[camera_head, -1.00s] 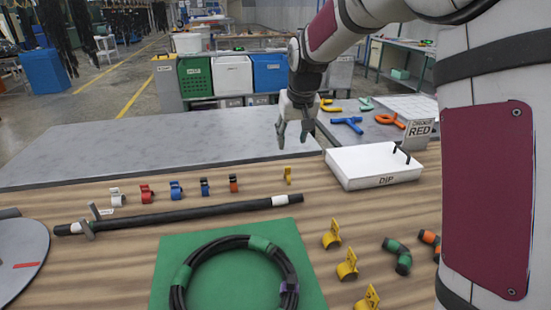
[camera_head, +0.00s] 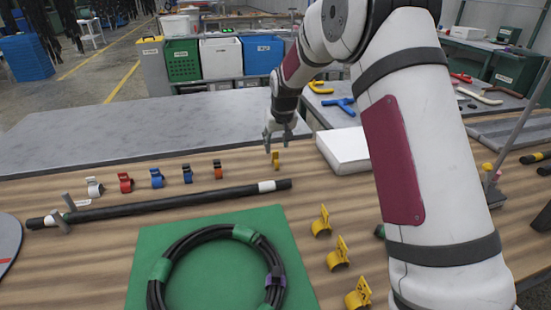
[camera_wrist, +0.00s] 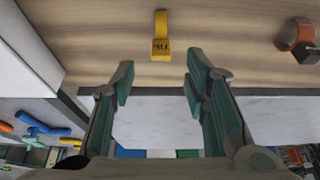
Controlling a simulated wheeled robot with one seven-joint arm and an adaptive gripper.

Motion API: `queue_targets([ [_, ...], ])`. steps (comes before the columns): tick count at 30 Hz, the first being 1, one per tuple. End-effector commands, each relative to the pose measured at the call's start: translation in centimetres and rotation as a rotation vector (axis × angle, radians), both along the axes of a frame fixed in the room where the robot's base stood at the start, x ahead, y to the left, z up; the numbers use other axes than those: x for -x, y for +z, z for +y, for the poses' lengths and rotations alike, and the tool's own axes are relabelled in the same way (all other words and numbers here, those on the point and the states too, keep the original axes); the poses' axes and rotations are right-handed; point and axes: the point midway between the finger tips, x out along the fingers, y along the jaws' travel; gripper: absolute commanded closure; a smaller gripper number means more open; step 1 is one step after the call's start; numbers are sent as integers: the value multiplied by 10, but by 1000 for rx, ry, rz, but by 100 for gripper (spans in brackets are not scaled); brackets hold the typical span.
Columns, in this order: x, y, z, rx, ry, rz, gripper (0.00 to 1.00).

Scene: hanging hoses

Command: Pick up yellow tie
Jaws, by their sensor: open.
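A small yellow tie (camera_head: 275,159) stands on the wooden table at the right end of a row of coloured ties. It also shows in the wrist view (camera_wrist: 161,38), upper middle, just beyond the fingertips and lined up with the gap between them. My gripper (camera_head: 277,141) is open and empty close to this tie, on its far side in the head view. In the wrist view both fingers of my gripper (camera_wrist: 160,72) are spread apart, with nothing between them. Three larger yellow clips (camera_head: 321,223) stand in a line nearer the front.
A white tray (camera_head: 345,148) is close to the right of the tie. An orange tie (camera_head: 218,170) is to its left. A black hose (camera_head: 170,207) lies in front of the row, and a coiled hose (camera_head: 200,241) rests on a green mat (camera_head: 150,235). A grey table (camera_head: 150,128) lies behind.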

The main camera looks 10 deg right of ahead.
Motion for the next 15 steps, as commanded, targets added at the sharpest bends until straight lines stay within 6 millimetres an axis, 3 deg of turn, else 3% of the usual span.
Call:
queue_targets([
  [9,-14,-41,1,0,0,2,58],
  [15,-17,-48,1,0,0,1,58],
])
